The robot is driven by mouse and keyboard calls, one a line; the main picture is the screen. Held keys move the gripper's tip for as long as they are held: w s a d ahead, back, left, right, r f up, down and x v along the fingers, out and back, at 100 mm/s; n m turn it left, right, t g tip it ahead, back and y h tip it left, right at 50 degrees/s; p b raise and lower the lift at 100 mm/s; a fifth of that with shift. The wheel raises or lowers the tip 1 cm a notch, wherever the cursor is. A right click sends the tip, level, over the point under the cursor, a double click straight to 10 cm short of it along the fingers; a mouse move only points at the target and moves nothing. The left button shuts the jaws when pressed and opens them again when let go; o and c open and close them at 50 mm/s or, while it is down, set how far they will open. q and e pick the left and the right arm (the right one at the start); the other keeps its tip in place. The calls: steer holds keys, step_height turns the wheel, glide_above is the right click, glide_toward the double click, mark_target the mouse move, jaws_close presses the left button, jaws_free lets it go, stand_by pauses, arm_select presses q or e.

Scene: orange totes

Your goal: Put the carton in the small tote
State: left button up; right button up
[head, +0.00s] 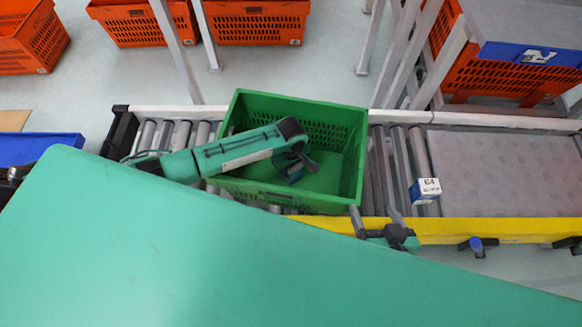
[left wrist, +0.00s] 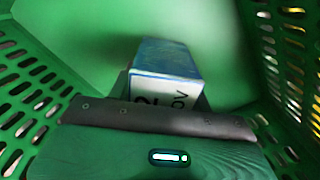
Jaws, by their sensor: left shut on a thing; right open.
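A green tote (head: 345,113), the small tote here, stands on the roller conveyor in the middle of the head view. My left gripper (head: 298,166) reaches down into it from the left and is shut on a blue and white carton. The carton (left wrist: 168,72) shows between the jaws in the left wrist view, with the tote's walls around it. Whether it touches the tote floor I cannot tell. My right gripper (head: 376,221) is open and empty by the tote's front right corner.
A second blue and white carton (head: 425,191) lies on the conveyor to the tote's right. A yellow rail (head: 480,233) runs along the conveyor's near side. Orange totes (head: 255,25) stand behind, and metal posts (head: 178,50) rise at the back.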

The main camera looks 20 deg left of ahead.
stand_by(0.3)
arm_select(q)
steer(key=o, duration=1.2)
steer(key=shift+f, duration=0.1)
steer(key=shift+c, duration=0.2)
steer(key=shift+r, duration=0.4)
step_height(320, 180, up, 10)
steer(key=p, duration=0.3)
steer(key=shift+r+p, duration=0.35)
steer(key=shift+r, duration=0.35)
arm_select(e)
steer(key=s+d+g+h, duration=0.2)
steer(key=d+g+h, duration=0.1)
steer(key=d, duration=0.3)
steer(key=shift+s+d+g, duration=0.25)
steer(key=shift+d+g, duration=0.15)
steer(key=shift+g, duration=0.5)
